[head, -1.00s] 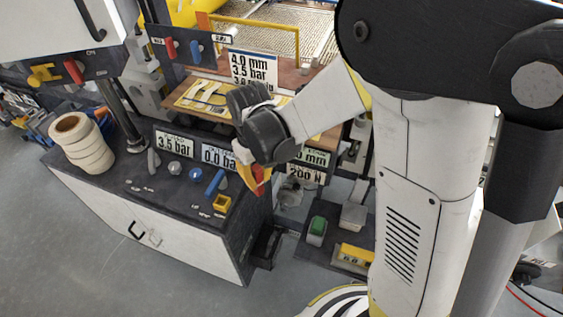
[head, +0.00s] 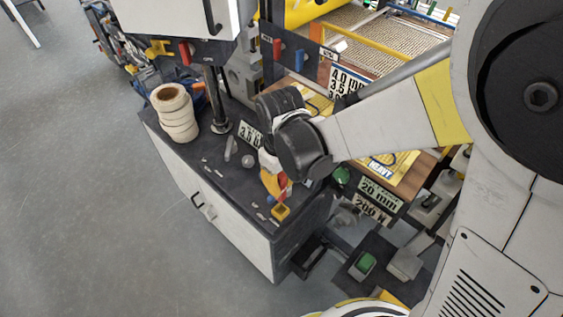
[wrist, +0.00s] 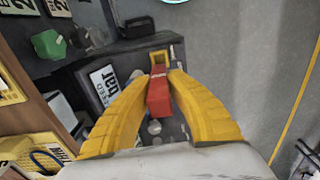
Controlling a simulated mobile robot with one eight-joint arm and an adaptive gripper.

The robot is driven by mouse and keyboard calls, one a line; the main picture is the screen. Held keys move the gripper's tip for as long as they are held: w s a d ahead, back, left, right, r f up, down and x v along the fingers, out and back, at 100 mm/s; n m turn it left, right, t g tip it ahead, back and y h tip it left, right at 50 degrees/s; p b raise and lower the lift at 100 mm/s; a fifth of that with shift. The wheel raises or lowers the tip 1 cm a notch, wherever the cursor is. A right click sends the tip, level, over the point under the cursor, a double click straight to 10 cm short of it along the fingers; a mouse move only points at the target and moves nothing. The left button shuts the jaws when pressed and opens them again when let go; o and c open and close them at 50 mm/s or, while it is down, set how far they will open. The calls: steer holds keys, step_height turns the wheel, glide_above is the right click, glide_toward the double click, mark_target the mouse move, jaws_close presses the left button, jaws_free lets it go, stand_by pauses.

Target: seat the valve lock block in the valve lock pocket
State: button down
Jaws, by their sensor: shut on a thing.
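The valve lock block is a red block with small pale lettering (wrist: 160,92), held between the yellow fingers of my gripper (wrist: 161,80). In the head view the block (head: 284,181) shows as a small red patch beside my gripper (head: 275,184), low over the cabinet top. The valve lock pocket is a small yellow square holder (head: 280,212) near the cabinet's front right corner. In the wrist view the pocket (wrist: 160,57) lies just past the block's far end. I cannot tell whether block and pocket touch.
A dark-topped cabinet (head: 188,153) carries a stack of tape rolls (head: 175,115), knobs and pressure displays. A green button box (head: 362,265) stands right of it. A board with display signs (head: 375,198) is behind my wrist. Open grey floor (head: 90,200) lies left.

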mark_target(281, 174)
steer(key=shift+f+b, duration=2.2)
steer(key=shift+f, duration=0.55)
steer(key=shift+f+b, duration=1.75)
steer(key=shift+b, duration=0.15)
steer(key=c, duration=1.3)
jaws_free()
steer(key=shift+c, duration=0.2)
steer(key=shift+r, duration=0.1)
step_height(281, 174, up, 12)
steer(key=shift+f, duration=0.1)
steer(key=s+d+r+m+t, duration=0.2)
steer(key=d+m+t, duration=0.1)
steer(key=d, duration=0.7)
steer(key=s+d+r+m+t, duration=0.1)
steer(key=s+d+m+t, duration=0.2)
steer(key=d+m, duration=0.3)
steer(key=d+t, duration=0.1)
steer(key=d, duration=0.3)
steer(key=shift+r+m, duration=0.3)
steer(key=shift+r, duration=0.1)
